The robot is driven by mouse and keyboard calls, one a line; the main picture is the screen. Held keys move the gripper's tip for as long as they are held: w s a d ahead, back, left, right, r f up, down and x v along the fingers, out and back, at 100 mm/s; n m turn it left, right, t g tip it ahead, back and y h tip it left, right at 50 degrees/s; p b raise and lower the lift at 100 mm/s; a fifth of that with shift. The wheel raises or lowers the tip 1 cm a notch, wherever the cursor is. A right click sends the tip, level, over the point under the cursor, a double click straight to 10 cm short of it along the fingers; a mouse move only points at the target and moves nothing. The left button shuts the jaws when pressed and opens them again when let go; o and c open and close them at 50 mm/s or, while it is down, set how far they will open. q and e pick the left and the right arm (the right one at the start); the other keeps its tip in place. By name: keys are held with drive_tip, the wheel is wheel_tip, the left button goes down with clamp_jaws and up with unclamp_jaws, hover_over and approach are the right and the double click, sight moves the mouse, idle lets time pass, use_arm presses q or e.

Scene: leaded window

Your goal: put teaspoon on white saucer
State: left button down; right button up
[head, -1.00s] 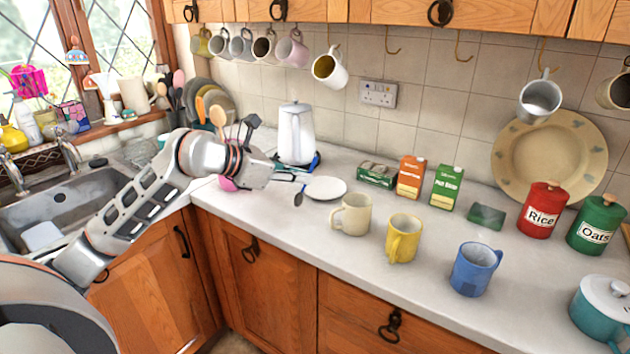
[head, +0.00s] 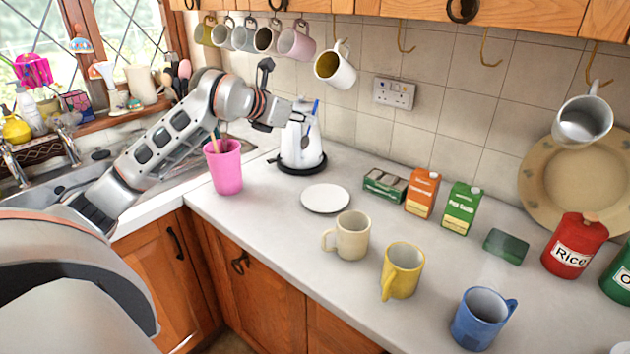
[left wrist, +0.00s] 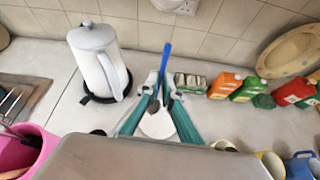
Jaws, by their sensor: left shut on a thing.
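The teaspoon (head: 307,138) has a blue handle and a dark bowl. My left gripper (head: 298,116) is shut on it and holds it up above the counter, in front of the white kettle in the head view. The blue handle (left wrist: 166,55) also shows between the fingertips of my left gripper (left wrist: 163,88) in the left wrist view. The white saucer (head: 325,198) lies flat and empty on the counter, below and to the right of the gripper. It shows between the fingers (left wrist: 157,124) in the left wrist view. My right gripper is not in view.
A pink cup (head: 223,168) with utensils stands left of the saucer. The white kettle (head: 300,142) is behind it. Cream (head: 350,238), yellow (head: 402,272) and blue (head: 482,318) mugs stand to the right. Cartons (head: 422,192) line the wall.

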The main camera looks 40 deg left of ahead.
use_arm(q)
wheel_tip(320, 180, down, 16)
drive_tip(key=shift+f+p, duration=0.2)
drive_tip(key=shift+p, duration=0.35)
drive_tip(key=shift+f, duration=0.1)
drive_tip(key=shift+f, duration=0.2)
drive_tip(key=c, duration=2.2)
unclamp_jaws()
drive_tip(key=shift+c, duration=0.2)
